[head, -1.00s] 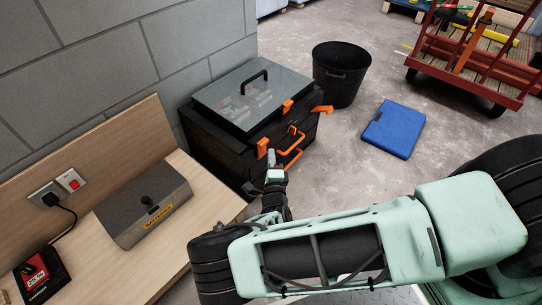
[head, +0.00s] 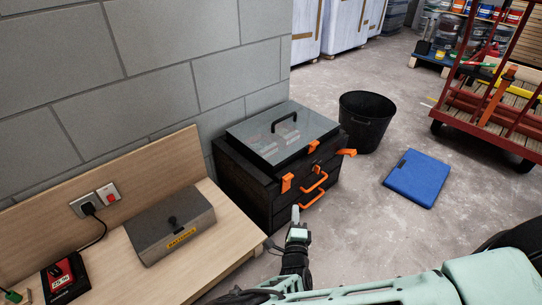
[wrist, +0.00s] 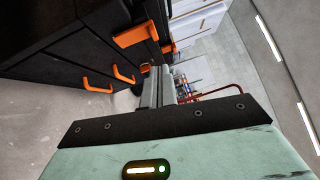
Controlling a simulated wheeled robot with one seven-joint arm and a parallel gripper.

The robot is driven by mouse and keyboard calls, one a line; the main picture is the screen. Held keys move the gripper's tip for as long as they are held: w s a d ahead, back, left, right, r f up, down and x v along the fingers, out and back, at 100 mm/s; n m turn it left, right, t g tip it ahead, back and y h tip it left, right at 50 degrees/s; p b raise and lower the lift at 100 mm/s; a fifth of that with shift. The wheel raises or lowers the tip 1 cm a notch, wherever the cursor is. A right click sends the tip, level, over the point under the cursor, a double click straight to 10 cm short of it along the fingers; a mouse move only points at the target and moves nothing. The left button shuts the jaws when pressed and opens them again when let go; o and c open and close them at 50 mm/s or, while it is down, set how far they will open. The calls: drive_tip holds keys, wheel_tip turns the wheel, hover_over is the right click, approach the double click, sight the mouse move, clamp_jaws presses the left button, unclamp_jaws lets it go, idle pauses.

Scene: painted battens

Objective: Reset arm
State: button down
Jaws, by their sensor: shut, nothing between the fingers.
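My gripper (head: 296,216) is in front of the black tool chest, at the lower middle of the head view. Its fingers point up and away from me. In the wrist view my gripper (wrist: 155,88) shows its fingers together, with nothing seen between them. The black tool chest (head: 245,192) has orange latches and drawer handles and a clear grey lid. In the wrist view the tool chest (wrist: 60,45) fills the upper left. The gripper looks apart from the chest's handles.
A wooden bench (head: 215,245) at left carries a grey batteries box (head: 165,228) and a red-black charger (head: 62,278). A black bin (head: 366,122), a blue case (head: 417,178) and a red trolley (head: 490,110) stand on the floor. Grey floor is free between chest and case.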

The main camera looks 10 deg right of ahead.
drive_tip(key=s+d+r+m+g+h, duration=0.1)
drive_tip(key=s+r+m+g+h, duration=0.2)
drive_tip(key=s+r+m+g, duration=0.6)
drive_tip(key=s+d+r+m+g+h, duration=0.1)
drive_tip(key=s+r+m+g+h, duration=0.15)
drive_tip(key=m+g, duration=0.7)
drive_tip(key=s+a+r+m+y, duration=0.4)
drive_tip(key=s+r+m+y, duration=0.3)
drive_tip(key=r+m, duration=0.5)
drive_tip(key=s+a+r+m+y, duration=0.45)
drive_tip(key=s+r+m, duration=0.45)
drive_tip(key=r+m, duration=0.3)
wheel_tip(320, 180, up, 34)
drive_tip(key=p, duration=3.3)
drive_tip(key=shift+n, duration=0.35)
drive_tip(key=shift+w+f, duration=0.1)
drive_tip(key=shift+f, duration=0.1)
